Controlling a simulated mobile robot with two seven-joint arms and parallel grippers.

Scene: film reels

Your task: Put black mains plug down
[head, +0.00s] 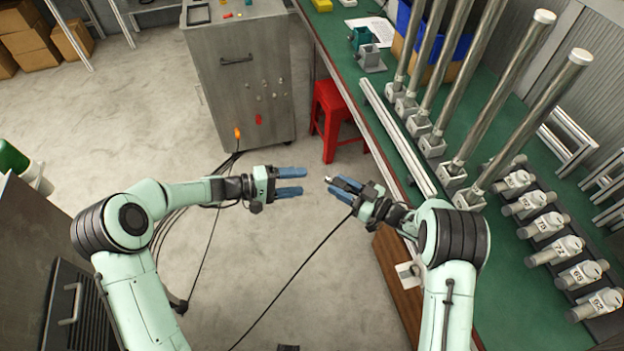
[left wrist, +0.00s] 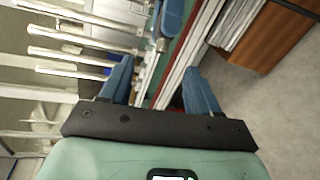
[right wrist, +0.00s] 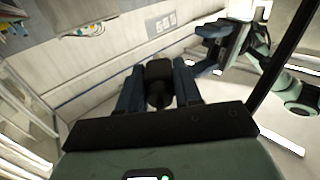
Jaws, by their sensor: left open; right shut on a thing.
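The black mains plug (right wrist: 158,72) is between the blue fingers of my right gripper (right wrist: 158,85) in the right wrist view. In the head view my right gripper (head: 334,187) is shut on the plug, with its pale prong end (head: 329,179) pointing left. A black cable (head: 300,268) hangs from it to the floor. My left gripper (head: 304,182) is open and empty, facing the right gripper across a small gap. Both are in the air above the floor. The left wrist view shows the open left fingers (left wrist: 160,88).
A green-topped workbench (head: 490,185) with upright metal tubes and numbered grey parts lies to the right. A red stool (head: 330,110) and a grey cabinet (head: 240,85) stand ahead. Another dark cable with an orange end (head: 237,133) is by the cabinet. Bare concrete floor (head: 275,225) lies below.

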